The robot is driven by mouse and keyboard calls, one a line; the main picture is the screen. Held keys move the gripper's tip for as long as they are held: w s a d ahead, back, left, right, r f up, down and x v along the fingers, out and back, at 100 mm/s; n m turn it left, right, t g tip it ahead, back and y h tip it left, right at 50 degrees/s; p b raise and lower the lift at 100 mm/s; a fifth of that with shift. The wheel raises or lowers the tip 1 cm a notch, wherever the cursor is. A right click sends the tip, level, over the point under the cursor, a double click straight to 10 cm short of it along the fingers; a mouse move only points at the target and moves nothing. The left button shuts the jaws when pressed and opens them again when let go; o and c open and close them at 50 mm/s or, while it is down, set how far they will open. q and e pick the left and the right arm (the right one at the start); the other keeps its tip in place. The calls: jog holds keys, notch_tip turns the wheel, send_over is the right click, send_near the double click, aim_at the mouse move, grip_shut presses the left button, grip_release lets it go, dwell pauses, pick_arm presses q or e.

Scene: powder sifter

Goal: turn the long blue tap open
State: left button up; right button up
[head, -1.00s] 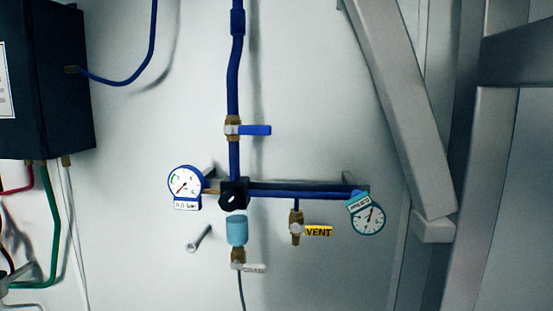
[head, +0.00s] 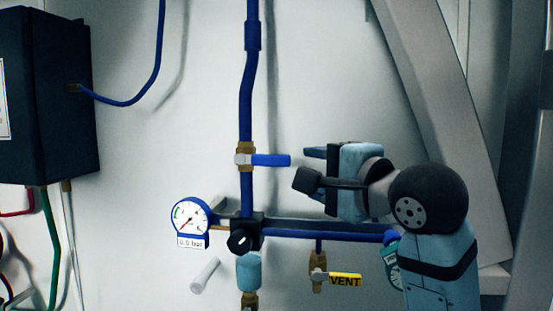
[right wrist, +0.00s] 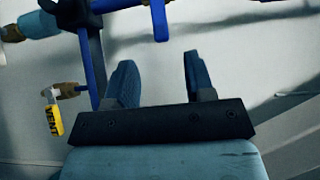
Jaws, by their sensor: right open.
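The long blue tap (head: 270,160) sits on a brass valve on the vertical blue pipe in the head view. Its handle points to the right, across the pipe. My right gripper (head: 310,167) is open and empty, just right of the handle's free end, with a small gap in the picture. In the right wrist view the blue handle (right wrist: 159,20) hangs in from the top edge, ahead of the gap between my open fingers (right wrist: 158,62). My left gripper is not in view.
Below are a horizontal blue pipe (head: 330,230), a round gauge (head: 190,219) reading 0.0 bar, a black knob (head: 240,241) and a yellow VENT tag (head: 345,280). A second gauge is partly behind my right arm. A dark box (head: 45,95) is at left; a grey beam (head: 440,100) slants at right.

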aim_at(277, 160)
jog(key=p+x, duration=0.2)
jog(key=x, duration=0.8)
jog(key=shift+w, duration=0.15)
jog(key=shift+p+x, duration=0.35)
jog(key=shift+x, duration=0.5)
grip_shut()
